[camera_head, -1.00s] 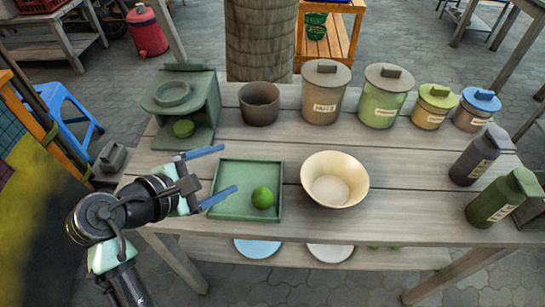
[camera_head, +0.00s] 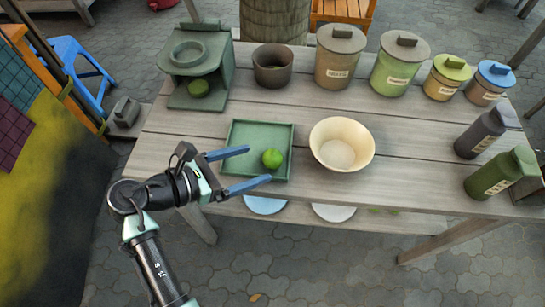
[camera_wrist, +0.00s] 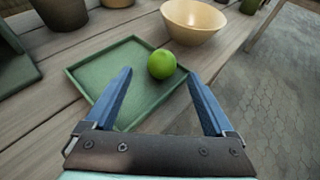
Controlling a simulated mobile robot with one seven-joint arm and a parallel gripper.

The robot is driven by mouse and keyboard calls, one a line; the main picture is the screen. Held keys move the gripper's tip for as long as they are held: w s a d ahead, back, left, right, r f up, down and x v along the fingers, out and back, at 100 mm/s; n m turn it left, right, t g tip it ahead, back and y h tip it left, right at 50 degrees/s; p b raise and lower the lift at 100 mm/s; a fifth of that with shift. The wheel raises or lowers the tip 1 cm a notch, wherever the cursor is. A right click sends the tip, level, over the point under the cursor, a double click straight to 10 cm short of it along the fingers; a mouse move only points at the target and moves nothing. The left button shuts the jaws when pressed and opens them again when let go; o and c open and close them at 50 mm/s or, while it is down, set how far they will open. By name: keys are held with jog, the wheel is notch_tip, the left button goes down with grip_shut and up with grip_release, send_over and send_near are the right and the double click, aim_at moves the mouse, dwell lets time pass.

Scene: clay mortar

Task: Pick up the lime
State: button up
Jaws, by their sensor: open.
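The lime (camera_head: 272,159) is bright green and round. It rests on the square green tray (camera_head: 236,136), near the tray's right side. In the wrist view the lime (camera_wrist: 162,64) lies ahead of my fingertips, roughly in line with the gap between them. My gripper (camera_head: 259,167) is open and empty, with its two blue fingers apart. In the head view its fingers reach over the tray's left and front parts, and the lime is just beyond the tips. It shows no contact with the lime.
A cream bowl (camera_head: 342,145) stands right of the tray. A green juicer-like stand (camera_head: 200,68) with a green round thing (camera_head: 199,88) is behind left. A brown pot (camera_head: 273,66), several lidded canisters and two bottles line the back and right. The table front between bowl and bottles is clear.

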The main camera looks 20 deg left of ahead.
aim_at(265, 161)
jog(key=b+x, duration=0.1)
jog(key=x, duration=0.3)
jog(key=shift+w+d+f, duration=0.15)
jog(key=shift+w+d, duration=0.05)
jog(key=shift+d, duration=0.1)
grip_shut()
